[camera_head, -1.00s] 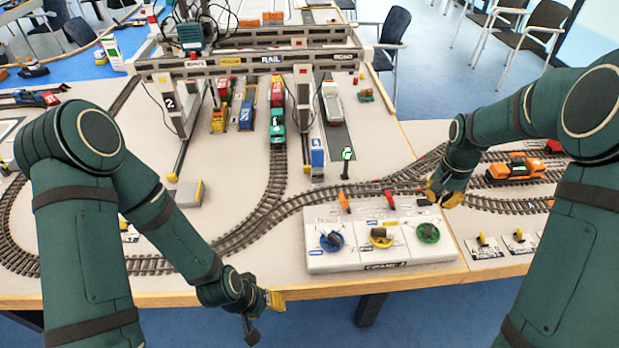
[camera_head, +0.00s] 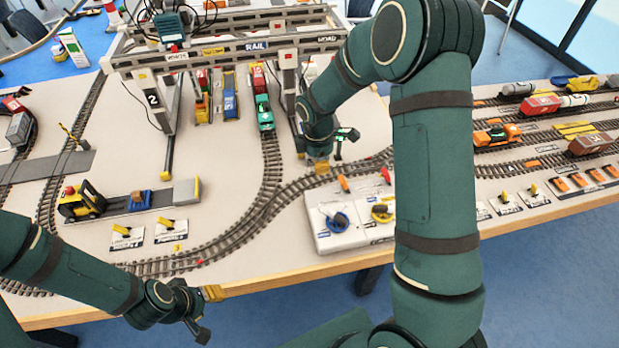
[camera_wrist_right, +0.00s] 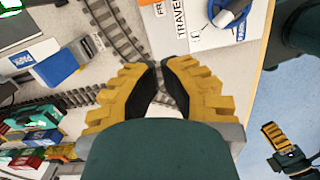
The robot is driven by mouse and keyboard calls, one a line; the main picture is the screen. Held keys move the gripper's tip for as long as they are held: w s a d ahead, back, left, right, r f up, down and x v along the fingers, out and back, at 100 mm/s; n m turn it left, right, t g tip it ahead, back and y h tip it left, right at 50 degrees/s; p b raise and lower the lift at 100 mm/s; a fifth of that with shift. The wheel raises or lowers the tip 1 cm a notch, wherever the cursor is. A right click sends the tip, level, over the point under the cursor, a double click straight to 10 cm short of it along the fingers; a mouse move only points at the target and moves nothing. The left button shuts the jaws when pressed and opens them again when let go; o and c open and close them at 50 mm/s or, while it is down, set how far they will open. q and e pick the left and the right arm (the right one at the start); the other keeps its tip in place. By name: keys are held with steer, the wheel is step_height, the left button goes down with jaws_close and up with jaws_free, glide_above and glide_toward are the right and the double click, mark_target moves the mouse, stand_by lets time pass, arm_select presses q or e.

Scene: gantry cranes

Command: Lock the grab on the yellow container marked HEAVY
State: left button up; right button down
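Beneath the gantry crane (camera_head: 262,46), a yellow container (camera_head: 202,108) stands in the left of the loaded lanes; I cannot read a HEAVY mark on it. A crane control panel (camera_head: 325,228) with blue and yellow knobs lies at the table's front, partly hidden by my right arm. My right gripper (camera_head: 319,165) is above the track behind this panel, partly hidden. In the right wrist view its yellow fingers (camera_wrist_right: 160,68) nearly meet, with nothing between them. My left gripper (camera_head: 206,312) is open and empty at the table's front edge. The grab is not clearly visible.
A yellow forklift (camera_head: 82,201) and lever plates (camera_head: 127,236) are at left. An orange locomotive (camera_head: 497,135) and wagons stand on the right tracks.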

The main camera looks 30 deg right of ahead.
mark_target(345, 186)
steer(key=shift+w+a+n, duration=0.2)
steer(key=shift+a+n, duration=0.2)
steer(key=shift+n, duration=0.1)
steer(key=shift+f, duration=0.1)
steer(key=f, duration=0.3)
steer(key=f+b, duration=0.1)
steer(key=f, duration=0.5)
steer(key=shift+s+d+f, duration=0.1)
steer(key=shift+d, duration=0.25)
steer(key=d, duration=0.2)
steer(key=shift+s+d+r, duration=0.25)
steer(key=shift+d, duration=0.05)
steer(key=shift+s+d+r, duration=0.1)
steer(key=shift+d+r, duration=0.15)
steer(key=shift+d, duration=0.25)
